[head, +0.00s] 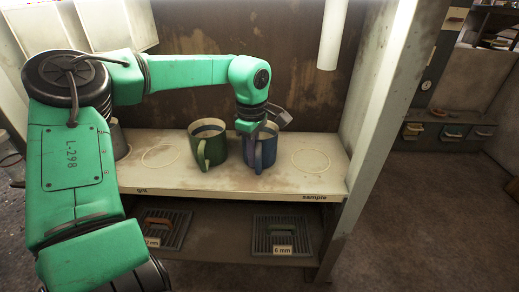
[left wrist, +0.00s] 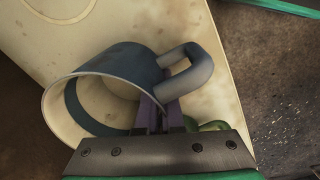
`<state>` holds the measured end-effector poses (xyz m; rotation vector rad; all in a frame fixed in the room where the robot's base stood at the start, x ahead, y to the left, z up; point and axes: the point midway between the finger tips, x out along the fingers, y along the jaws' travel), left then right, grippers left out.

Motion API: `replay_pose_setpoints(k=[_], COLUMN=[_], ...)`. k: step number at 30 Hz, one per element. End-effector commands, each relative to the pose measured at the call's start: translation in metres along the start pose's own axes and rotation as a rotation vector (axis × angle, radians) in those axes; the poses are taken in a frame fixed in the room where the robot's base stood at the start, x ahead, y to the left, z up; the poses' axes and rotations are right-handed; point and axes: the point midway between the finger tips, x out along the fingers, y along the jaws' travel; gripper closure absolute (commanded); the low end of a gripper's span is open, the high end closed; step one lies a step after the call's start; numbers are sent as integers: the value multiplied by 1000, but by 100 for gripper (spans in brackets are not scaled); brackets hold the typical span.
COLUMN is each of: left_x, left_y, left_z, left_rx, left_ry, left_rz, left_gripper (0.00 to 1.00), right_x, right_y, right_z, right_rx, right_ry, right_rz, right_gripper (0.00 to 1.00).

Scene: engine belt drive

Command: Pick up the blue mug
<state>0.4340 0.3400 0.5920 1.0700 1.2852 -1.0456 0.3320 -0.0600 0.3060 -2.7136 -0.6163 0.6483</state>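The blue mug (head: 262,150) is upright at the shelf, right of the green mug (head: 208,145), its handle toward me. My left gripper (head: 262,124) reaches down to the mug's rim and handle. In the left wrist view the blue mug (left wrist: 110,95) shows its open rim and grey-blue handle (left wrist: 190,75). There the left gripper's purple fingers (left wrist: 160,115) are close together at the rim and handle, apparently shut on the mug. The exact contact is partly hidden, and I cannot tell whether the mug is lifted. My right gripper is not in view.
The pale shelf (head: 165,181) has empty ring marks left of the green mug and right of the blue mug. A side post (head: 375,110) bounds the shelf on the right. A white tube (head: 333,35) hangs above. Labelled grey trays (head: 283,222) sit below.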

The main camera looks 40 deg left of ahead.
Motion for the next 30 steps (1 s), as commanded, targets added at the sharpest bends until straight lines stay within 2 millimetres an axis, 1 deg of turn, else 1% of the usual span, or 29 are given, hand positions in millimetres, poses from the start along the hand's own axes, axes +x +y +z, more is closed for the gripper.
replay_pose_setpoints(k=[4,7,9,12,15,18,21,30], left_x=[-1,-13,-29,-58,-82,-97,-102,-100], left_y=[0,1,1,2,2,2,2,2], left_z=[0,0,0,0,0,0,0,0], left_rx=[0,0,-1,-1,0,-1,-1,0], left_ry=[0,1,1,0,2,0,1,0], left_rz=[1,3,3,4,3,2,1,1], left_gripper=[100,100,100,100,100,100,100,100], right_x=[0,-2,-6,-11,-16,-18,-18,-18], right_y=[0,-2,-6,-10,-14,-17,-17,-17], right_z=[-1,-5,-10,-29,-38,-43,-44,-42], right_rx=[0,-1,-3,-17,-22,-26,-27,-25], right_ry=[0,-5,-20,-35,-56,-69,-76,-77], right_rz=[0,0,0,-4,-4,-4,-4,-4], right_gripper=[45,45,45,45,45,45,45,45])
